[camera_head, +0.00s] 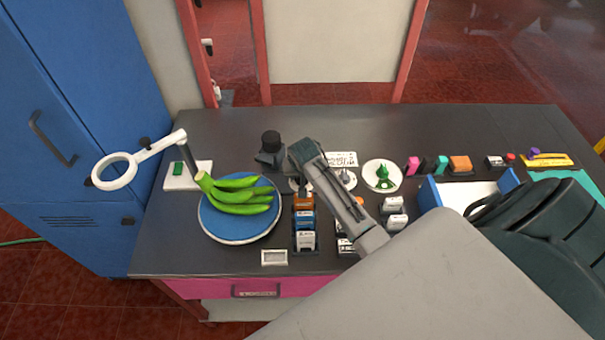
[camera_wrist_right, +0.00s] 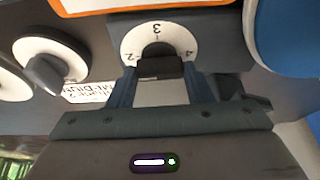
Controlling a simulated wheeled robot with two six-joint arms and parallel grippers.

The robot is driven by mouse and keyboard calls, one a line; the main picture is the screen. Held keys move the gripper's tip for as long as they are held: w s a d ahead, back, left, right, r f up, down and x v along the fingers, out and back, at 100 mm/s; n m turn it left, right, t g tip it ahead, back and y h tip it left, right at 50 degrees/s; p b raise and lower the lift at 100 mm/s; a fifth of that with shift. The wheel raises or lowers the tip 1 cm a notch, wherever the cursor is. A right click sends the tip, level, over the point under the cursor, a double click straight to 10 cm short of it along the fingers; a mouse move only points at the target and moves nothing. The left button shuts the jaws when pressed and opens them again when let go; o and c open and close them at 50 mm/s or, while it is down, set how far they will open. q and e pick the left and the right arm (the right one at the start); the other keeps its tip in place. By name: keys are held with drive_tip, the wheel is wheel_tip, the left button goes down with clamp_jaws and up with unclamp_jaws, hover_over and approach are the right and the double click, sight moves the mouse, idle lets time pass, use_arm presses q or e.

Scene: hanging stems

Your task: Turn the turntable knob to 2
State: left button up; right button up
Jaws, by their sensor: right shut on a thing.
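The turntable (camera_head: 210,222) is a blue round plate with a pale rim, bearing a bunch of green bananas (camera_head: 243,196). Its blue edge also shows in the right wrist view (camera_wrist_right: 289,40). A white dial (camera_wrist_right: 137,38) with 2, 3 and 4 readable lies under a dark knob (camera_wrist_right: 160,68). My right gripper (camera_wrist_right: 160,80) is shut on this knob, one finger on each side. In the head view my right gripper (camera_head: 299,176) comes down over the dial, beside the turntable, and hides most of it. The knob's pointer direction cannot be made out. My left gripper is not in view.
A second dial with a grey knob (camera_wrist_right: 44,70) stands close by. Several small labelled blocks (camera_head: 304,220) stand right of the turntable. A ring magnifier on an arm (camera_head: 115,170) is at the left. A white plate with a green cone (camera_head: 383,177) is further right.

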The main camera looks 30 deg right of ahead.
idle(0.5)
drive_tip(key=o, duration=1)
drive_tip(key=shift+b+v, duration=1.55)
drive_tip(key=shift+v, duration=3.85)
drive_tip(key=shift+w+a, duration=0.1)
